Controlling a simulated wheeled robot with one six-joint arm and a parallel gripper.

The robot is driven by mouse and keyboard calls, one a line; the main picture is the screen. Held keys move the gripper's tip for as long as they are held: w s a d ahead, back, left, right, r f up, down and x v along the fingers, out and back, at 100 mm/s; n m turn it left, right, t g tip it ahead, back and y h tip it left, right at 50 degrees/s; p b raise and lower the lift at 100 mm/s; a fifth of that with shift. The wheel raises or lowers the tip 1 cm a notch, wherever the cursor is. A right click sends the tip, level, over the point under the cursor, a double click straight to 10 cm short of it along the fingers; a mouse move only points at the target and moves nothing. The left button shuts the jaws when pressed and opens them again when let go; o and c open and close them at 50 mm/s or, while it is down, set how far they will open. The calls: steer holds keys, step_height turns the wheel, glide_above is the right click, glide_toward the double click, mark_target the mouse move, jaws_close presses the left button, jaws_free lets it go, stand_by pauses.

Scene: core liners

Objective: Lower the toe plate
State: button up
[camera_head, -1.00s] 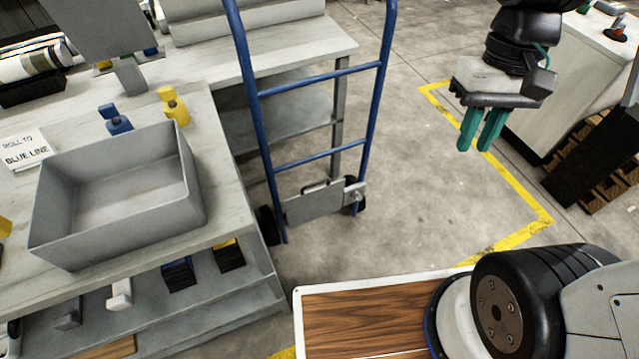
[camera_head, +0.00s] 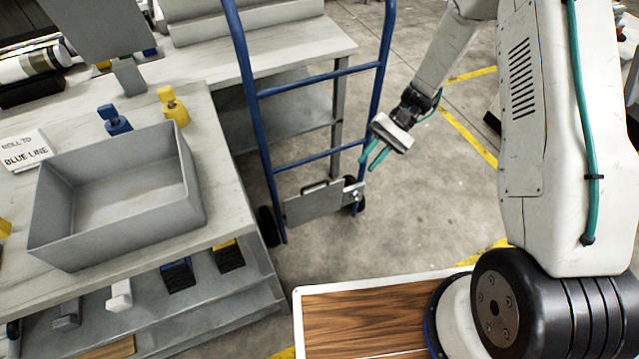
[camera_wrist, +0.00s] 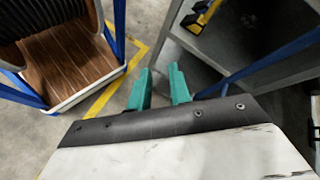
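A hand truck with a blue tubular frame (camera_head: 252,97) stands upright on the floor between the workbenches. Its grey toe plate (camera_head: 313,204) is folded up against the bottom of the frame, with a handle-like bar along its top edge. My gripper (camera_head: 370,159) hangs beside the right blue rail, above and right of the toe plate, apart from the plate. Its two teal fingers also show in the wrist view (camera_wrist: 160,72), spread with nothing between them. The toe plate cannot be clearly made out in the wrist view.
A workbench (camera_head: 225,165) on the left holds a grey bin (camera_head: 120,225), blue and yellow items, and a "ROLL TO BLUE LINE" sign (camera_head: 25,150). A second bench (camera_head: 300,52) stands behind the truck. The floor (camera_head: 425,210) right of the truck is clear, with yellow lines.

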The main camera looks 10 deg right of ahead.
steer(key=w+a+f+m+t+y, duration=0.2)
steer(key=f+y, duration=0.1)
steer(key=f, duration=0.8)
steer(key=w+a+f+m+t+y, duration=0.1)
steer(key=w+a+f+t+y, duration=0.1)
steer(key=f, duration=1)
steer(key=t+y, duration=0.1)
steer(key=t, duration=0.3)
glide_toward(320, 183)
steer(key=x, duration=0.3)
steer(key=shift+n, duration=0.3)
steer(key=x, duration=0.7)
steer(key=shift+a+f, duration=0.1)
jaws_close()
